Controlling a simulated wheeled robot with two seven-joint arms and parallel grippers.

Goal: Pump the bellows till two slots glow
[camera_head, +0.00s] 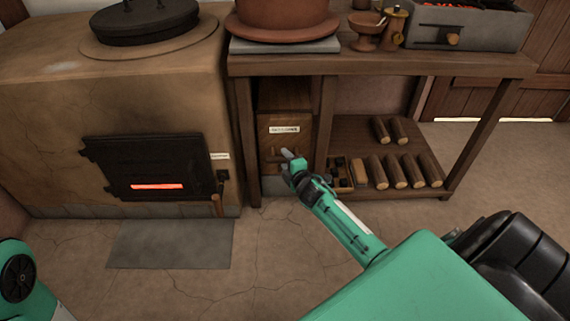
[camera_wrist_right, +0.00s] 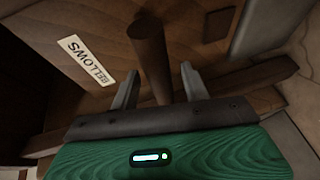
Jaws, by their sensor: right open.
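The bellows (camera_head: 284,115) is a wooden box with a white label, under the left end of the bench. In the right wrist view its BELLOWS label (camera_wrist_right: 87,62) shows, with a round wooden handle (camera_wrist_right: 150,55) standing out from its front. My right gripper (camera_head: 290,158) is in front of the bellows. Its fingers (camera_wrist_right: 158,88) are open, one on each side of the handle; I cannot tell if they touch it. The black stove door (camera_head: 150,160) is shut, with one slot (camera_head: 157,187) glowing orange-red. My left gripper is out of view.
The bench (camera_head: 380,65) carries a terracotta pot (camera_head: 283,15), a small cup (camera_head: 366,30) and a grey tray (camera_head: 470,38) with glowing contents. Logs (camera_head: 400,170) lie on its low shelf, right of my gripper. A grey floor slab (camera_head: 170,244) lies before the stove.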

